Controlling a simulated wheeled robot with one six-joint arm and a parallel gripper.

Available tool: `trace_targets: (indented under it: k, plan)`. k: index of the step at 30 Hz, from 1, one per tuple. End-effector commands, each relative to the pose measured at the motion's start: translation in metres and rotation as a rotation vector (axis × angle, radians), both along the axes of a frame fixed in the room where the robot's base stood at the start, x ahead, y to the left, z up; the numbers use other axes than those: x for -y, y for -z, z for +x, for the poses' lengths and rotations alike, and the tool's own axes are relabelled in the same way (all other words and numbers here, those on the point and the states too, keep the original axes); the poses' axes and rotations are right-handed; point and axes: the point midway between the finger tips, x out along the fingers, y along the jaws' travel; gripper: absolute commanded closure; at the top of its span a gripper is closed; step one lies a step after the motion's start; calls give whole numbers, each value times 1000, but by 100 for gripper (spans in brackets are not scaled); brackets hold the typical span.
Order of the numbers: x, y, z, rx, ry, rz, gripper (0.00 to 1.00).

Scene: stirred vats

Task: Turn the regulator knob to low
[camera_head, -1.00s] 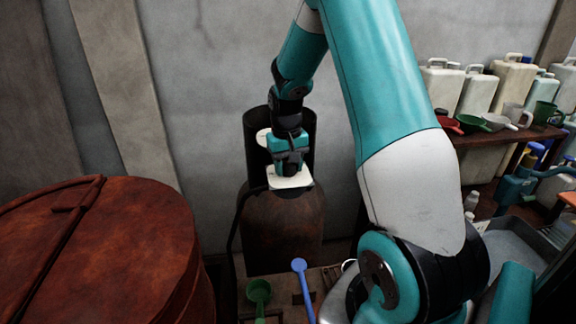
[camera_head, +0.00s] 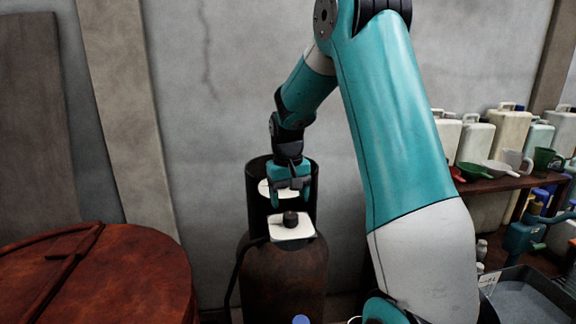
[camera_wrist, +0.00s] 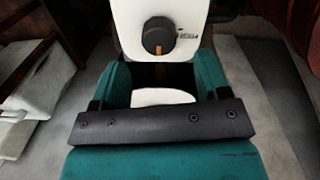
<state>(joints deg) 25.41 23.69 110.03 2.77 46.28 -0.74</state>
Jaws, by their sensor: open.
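The regulator knob (camera_head: 290,219) is a small dark round knob on a white plate (camera_head: 307,231) atop a rusty brown cylinder (camera_head: 290,275). In the wrist view the knob (camera_wrist: 158,35) sits on the white plate (camera_wrist: 133,14). An orange mark on its face points down in the picture. Small marking right of the knob is too small to read. My gripper (camera_head: 290,201) is open and empty just above the knob, apart from it. In the wrist view the two jaws of my gripper (camera_wrist: 160,72) stand below the knob, with nothing between them touching.
A dark open collar (camera_head: 253,190) rises around the cylinder's back, close behind my gripper. A red-brown vat lid (camera_head: 120,270) is at the left. A shelf (camera_head: 500,184) at the right holds pale jugs (camera_head: 475,140) and cups. A grey wall is behind.

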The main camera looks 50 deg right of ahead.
Motion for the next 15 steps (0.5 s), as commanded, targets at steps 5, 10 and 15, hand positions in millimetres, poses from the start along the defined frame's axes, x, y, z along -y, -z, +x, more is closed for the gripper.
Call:
trace_targets:
  k: [5, 10, 15]
  plan:
    - [-1, -47, 2, 7, -1, -4, 31]
    - [-3, -84, 2, 4, 0, -2, 31]
    - [-4, -108, 2, 1, -1, 0, 31]
